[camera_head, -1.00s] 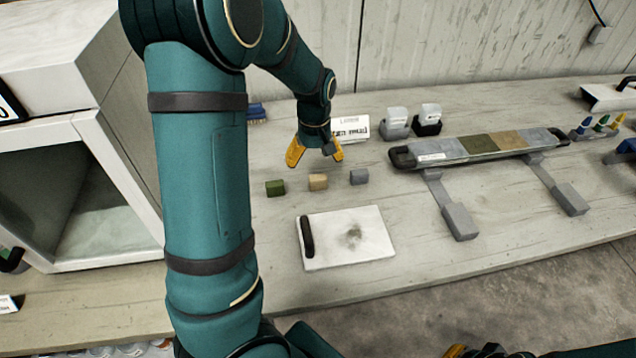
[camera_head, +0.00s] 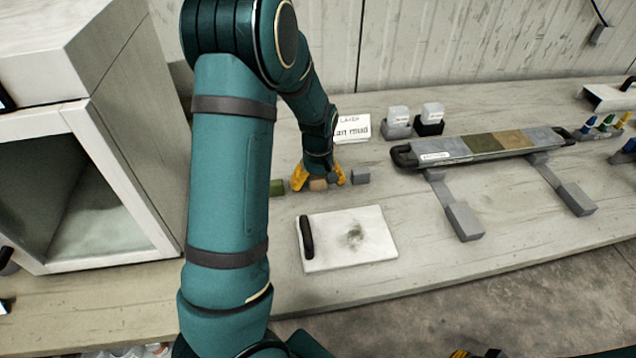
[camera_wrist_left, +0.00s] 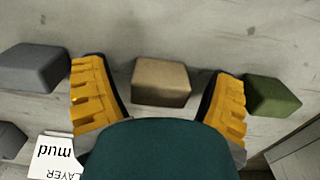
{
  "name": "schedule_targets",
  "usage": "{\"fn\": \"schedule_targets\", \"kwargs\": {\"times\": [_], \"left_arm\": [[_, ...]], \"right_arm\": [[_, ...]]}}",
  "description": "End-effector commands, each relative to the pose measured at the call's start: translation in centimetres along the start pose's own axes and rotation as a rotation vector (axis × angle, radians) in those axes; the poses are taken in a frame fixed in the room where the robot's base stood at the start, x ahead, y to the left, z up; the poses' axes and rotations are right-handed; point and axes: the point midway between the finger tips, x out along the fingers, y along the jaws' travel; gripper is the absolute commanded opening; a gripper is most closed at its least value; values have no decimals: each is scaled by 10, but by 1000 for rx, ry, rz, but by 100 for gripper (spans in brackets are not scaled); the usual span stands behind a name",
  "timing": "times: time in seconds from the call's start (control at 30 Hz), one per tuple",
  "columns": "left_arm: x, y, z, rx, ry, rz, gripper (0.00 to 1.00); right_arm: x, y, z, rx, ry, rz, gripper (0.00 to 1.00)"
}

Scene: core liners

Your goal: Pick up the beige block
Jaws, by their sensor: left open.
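The beige block (camera_head: 318,184) sits on the bench between a green block (camera_head: 277,188) and a grey block (camera_head: 361,177). My left gripper (camera_head: 318,183) is low over the beige block, open, with its yellow fingers on either side of it. In the left wrist view the beige block (camera_wrist_left: 161,82) lies between the two spread fingers (camera_wrist_left: 158,95), apart from both. The grey block (camera_wrist_left: 34,68) and the green block (camera_wrist_left: 271,95) lie just outside the fingers there. My right gripper (camera_head: 474,354) barely shows at the bottom edge of the head view.
A white board with a black handle (camera_head: 375,242) lies in front of the blocks. A long tray with coloured segments (camera_head: 430,154) stands at right on grey supports. A label card (camera_head: 351,128) stands behind the blocks. A white box (camera_head: 120,150) stands at left.

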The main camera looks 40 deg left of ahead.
Motion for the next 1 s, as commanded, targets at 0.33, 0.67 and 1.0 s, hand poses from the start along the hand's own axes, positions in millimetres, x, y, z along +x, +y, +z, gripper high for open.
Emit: {"fn": "schedule_targets", "kwargs": {"times": [0.33, 0.67, 1.0], "left_arm": [[-1, 0, 0, 0, 0, 0, 24], [-11, 0, 0, 1, 2, 1, 24], [-75, 1, 0, 2, 2, 3, 24]], "right_arm": [[0, 0, 0, 0, 0, 0, 0], [-4, -2, 0, 0, -1, 0, 0], [-22, -8, 2, 2, -10, -1, 0]]}}
